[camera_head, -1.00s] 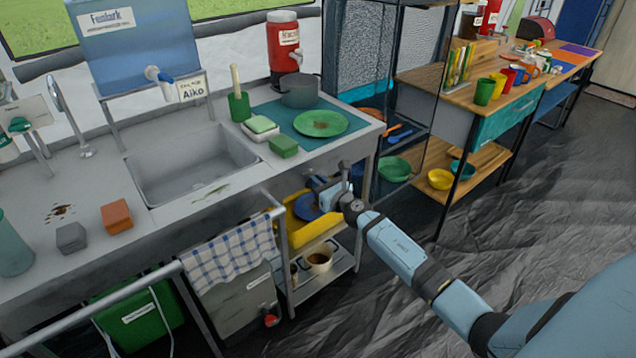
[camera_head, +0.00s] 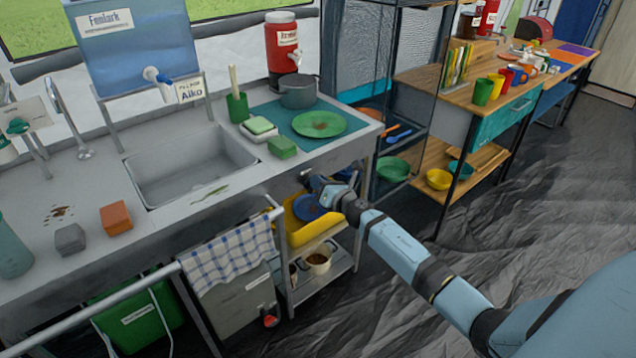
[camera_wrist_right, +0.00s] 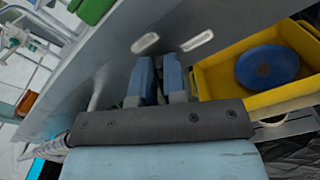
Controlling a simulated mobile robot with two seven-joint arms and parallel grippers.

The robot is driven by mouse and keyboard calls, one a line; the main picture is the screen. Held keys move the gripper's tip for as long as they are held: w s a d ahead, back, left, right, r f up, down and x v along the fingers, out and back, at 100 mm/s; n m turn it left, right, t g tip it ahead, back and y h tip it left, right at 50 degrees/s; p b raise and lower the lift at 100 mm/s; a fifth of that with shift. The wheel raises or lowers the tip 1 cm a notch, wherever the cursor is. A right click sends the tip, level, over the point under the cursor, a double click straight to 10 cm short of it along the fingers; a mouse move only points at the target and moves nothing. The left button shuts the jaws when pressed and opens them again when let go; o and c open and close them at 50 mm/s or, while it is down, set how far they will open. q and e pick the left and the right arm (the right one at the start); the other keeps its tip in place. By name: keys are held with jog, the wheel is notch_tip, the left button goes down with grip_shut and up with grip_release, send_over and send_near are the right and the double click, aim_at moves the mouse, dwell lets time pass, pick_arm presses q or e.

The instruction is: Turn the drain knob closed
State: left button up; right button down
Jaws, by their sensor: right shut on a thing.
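A small red knob or tap (camera_head: 270,317) sits low on the grey container (camera_head: 241,300) under the sink counter. I cannot tell if it is the drain knob. My right gripper (camera_head: 316,182) is well above and to the right of it, under the counter's front edge and near the yellow tub (camera_head: 300,236). In the right wrist view my gripper's blue fingers (camera_wrist_right: 159,72) are close together, by the grey counter panel (camera_wrist_right: 120,70). What they hold is hidden. My left gripper is out of view.
A checked towel (camera_head: 228,252) hangs on the rail above the grey container. A blue plate (camera_head: 309,207) lies in the yellow tub. A pot (camera_head: 318,259) stands on the lower shelf. The dark floor (camera_head: 520,260) at right is clear.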

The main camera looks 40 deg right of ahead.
pick_arm(q)
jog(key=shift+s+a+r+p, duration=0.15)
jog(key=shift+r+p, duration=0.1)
jog(key=shift+p, duration=0.95)
pick_arm(e)
jog(key=shift+w+d+f+m, duration=0.1)
jog(key=shift+d+f+m, duration=0.15)
jog(key=shift+m, duration=1.8)
jog(key=shift+s+d+f+m, duration=0.1)
jog(key=shift+d+f+m, duration=0.15)
jog(key=shift+m, duration=1.85)
jog(key=shift+w+d+f+m, duration=0.15)
jog(key=shift+f+m, duration=0.15)
jog(key=shift+m, duration=1.75)
jog(key=c, duration=1.2)
grip_release()
jog(key=shift+f, duration=0.1)
